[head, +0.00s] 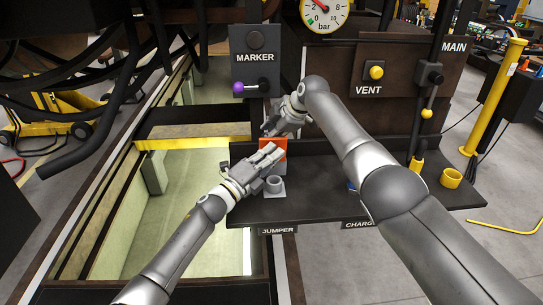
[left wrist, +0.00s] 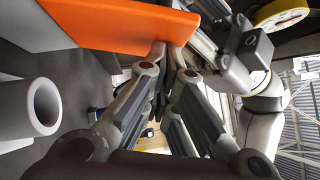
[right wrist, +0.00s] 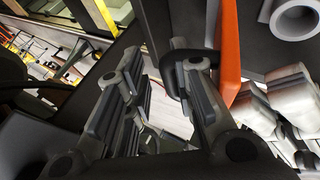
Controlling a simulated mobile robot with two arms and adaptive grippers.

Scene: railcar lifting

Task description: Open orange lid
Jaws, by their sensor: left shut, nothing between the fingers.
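The orange lid (head: 272,148) stands up at the back of the JUMPER station on the dark shelf. It fills the top of the left wrist view (left wrist: 120,25) and shows edge-on in the right wrist view (right wrist: 229,50). My left gripper (head: 274,154) is shut and empty, its fingertips at the lid's edge; I cannot tell if they touch. My right gripper (head: 268,128) is behind the lid, its fingers apart, with the lid beside one finger rather than between them. A grey round socket (head: 274,184) stands in front of the lid.
A MARKER panel (head: 255,60) with a purple-knobbed lever (head: 239,87) is above and behind. A VENT panel (head: 373,95) with a yellow knob stands to the right. A yellow cup (head: 451,178) is at the shelf's right end. An open pit (head: 190,210) lies left of the shelf.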

